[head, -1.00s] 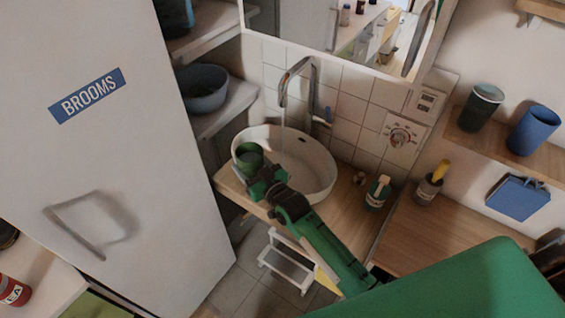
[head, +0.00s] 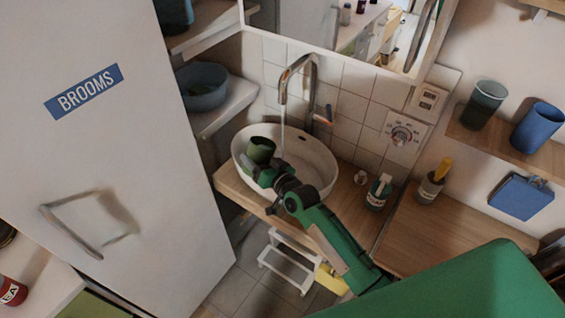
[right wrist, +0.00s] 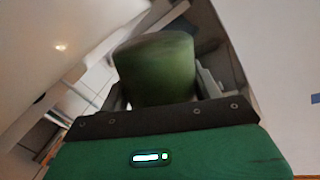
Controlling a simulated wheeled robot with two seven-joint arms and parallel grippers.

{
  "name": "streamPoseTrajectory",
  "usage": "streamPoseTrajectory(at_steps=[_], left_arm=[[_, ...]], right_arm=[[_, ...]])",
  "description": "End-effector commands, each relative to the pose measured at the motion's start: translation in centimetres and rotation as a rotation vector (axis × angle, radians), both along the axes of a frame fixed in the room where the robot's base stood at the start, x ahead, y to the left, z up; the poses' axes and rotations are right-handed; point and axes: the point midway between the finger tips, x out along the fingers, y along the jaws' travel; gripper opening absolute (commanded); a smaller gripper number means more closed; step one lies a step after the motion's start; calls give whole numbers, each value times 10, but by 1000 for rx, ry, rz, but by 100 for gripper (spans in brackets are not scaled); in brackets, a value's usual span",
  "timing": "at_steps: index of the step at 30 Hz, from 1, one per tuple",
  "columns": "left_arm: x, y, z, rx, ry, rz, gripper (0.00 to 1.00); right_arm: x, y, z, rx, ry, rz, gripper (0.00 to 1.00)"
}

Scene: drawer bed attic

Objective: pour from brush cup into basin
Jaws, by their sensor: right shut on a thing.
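The green cup (head: 261,151), which I take to be the brush cup, is held over the left inner side of the white basin (head: 318,178). My right gripper (head: 264,172) is shut on it. The cup looks tilted in the head view, and what it holds cannot be made out. The basin sits on a wooden counter. My left gripper is not in view.
A curved metal tap (head: 284,82) rises behind the basin, close to the cup. A soap bottle (head: 377,194) and a grey pot with a yellow item (head: 429,187) stand to the right. A tall cabinet (head: 130,150) is at left. A white step stool (head: 287,262) stands below.

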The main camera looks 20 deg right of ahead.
Motion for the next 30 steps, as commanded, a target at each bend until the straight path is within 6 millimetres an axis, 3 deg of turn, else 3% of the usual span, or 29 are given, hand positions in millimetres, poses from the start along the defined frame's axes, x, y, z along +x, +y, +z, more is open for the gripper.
streamPoseTrajectory(at_steps=[30], left_arm=[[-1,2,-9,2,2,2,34]], right_arm=[[5,-9,-4,123,64,0,35]])
